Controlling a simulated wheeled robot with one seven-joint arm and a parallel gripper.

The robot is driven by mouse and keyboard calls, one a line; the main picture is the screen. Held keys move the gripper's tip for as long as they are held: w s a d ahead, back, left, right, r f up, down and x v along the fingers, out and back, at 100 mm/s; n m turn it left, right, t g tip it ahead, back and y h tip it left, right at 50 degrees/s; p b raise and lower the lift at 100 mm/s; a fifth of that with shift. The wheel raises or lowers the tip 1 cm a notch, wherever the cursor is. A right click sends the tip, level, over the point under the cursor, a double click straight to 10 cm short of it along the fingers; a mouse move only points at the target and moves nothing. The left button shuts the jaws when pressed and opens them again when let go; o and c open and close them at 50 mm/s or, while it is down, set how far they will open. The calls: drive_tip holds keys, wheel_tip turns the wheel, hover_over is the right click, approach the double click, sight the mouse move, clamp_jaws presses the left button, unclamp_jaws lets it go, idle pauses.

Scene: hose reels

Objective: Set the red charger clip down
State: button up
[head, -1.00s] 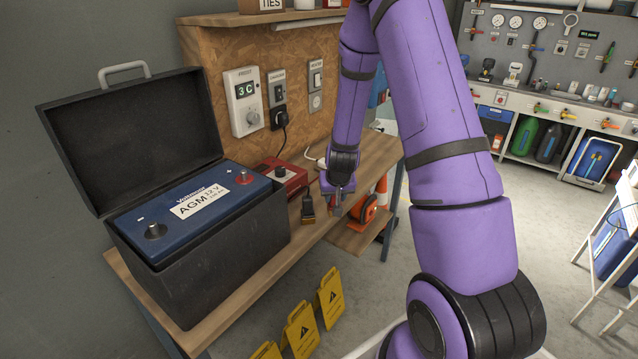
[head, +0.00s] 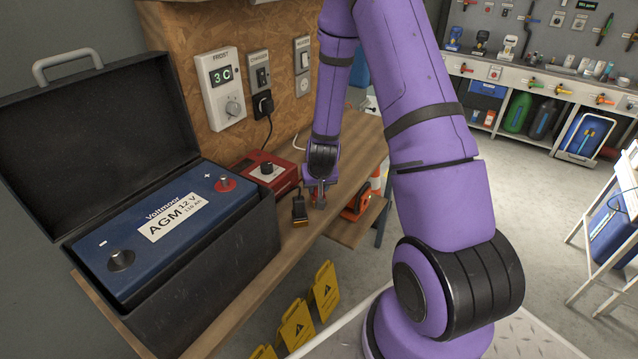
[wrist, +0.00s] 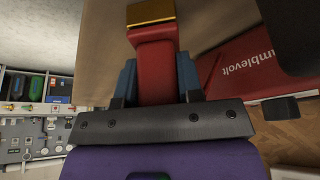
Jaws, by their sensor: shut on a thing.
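My gripper (head: 318,194) is low over the wooden bench, in front of the red charger (head: 265,171). In the wrist view, my gripper (wrist: 157,82) is shut on the red charger clip (wrist: 155,65), with one blue-grey finger on each side of its body. The clip's gold end (wrist: 150,12) points away from my gripper. In the head view the clip is small and mostly hidden by my gripper. I cannot tell whether it touches the bench. A black clip with a gold end (head: 299,210) is on the bench just left of my gripper.
The blue battery (head: 170,220) sits in an open black box at left. The wooden bench (head: 262,282) has a narrow bare strip in front of the box. Yellow warning signs (head: 297,325) stand below its front edge. An orange reel (head: 360,205) is on the lower shelf.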

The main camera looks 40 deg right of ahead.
drive_tip(key=o, duration=0.9)
drive_tip(key=shift+f, duration=0.1)
drive_tip(key=shift+o, duration=0.2)
drive_tip(key=shift+s+r, duration=0.1)
drive_tip(key=shift+r, duration=0.5)
drive_tip(key=s+a+r+n+y, duration=0.1)
drive_tip(key=s+a+r, duration=0.3)
drive_tip(key=r, duration=0.6)
drive_tip(key=s+a+r+n+t+y, duration=0.1)
drive_tip(key=s+a+r, duration=0.3)
drive_tip(key=r, duration=0.6)
drive_tip(key=s+a+r+n, duration=0.1)
drive_tip(key=s+a+r, duration=0.2)
drive_tip(key=r, duration=0.7)
drive_tip(key=s+a+r+n, duration=0.1)
drive_tip(key=s+r, duration=0.3)
drive_tip(key=s, duration=0.4)
drive_tip(key=s+a+r+n, duration=0.1)
drive_tip(key=s+a+r, duration=0.1)
drive_tip(key=s+r, duration=0.3)
drive_tip(key=s, duration=0.3)
